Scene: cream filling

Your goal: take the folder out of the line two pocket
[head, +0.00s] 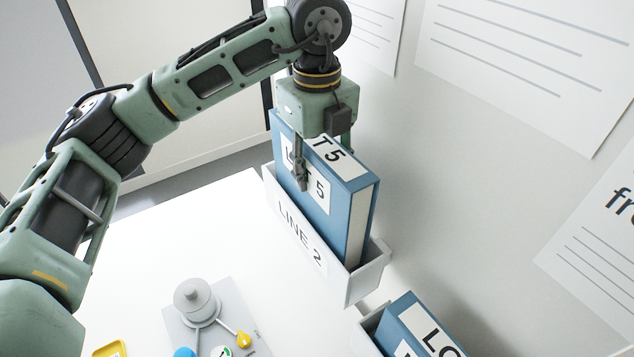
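A blue folder (356,210) with white labels ending in "T 5" and "5" stands upright in the white pocket marked "LINE 2" (300,238) on the wall. My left gripper (318,172) points down over the folder's top. One finger lies against the folder's front face, beside the label. The other finger is mostly hidden behind the folder's top edge. The fingers straddle the folder, but I cannot tell whether they press on it. My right gripper is not in the head view.
A second pocket with another blue folder (405,318) is at the lower right. A white table (190,240) lies below, with a grey panel (245,310) bearing a grey knob, a yellow item (243,340) and a blue item. Printed sheets (530,60) hang on the wall.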

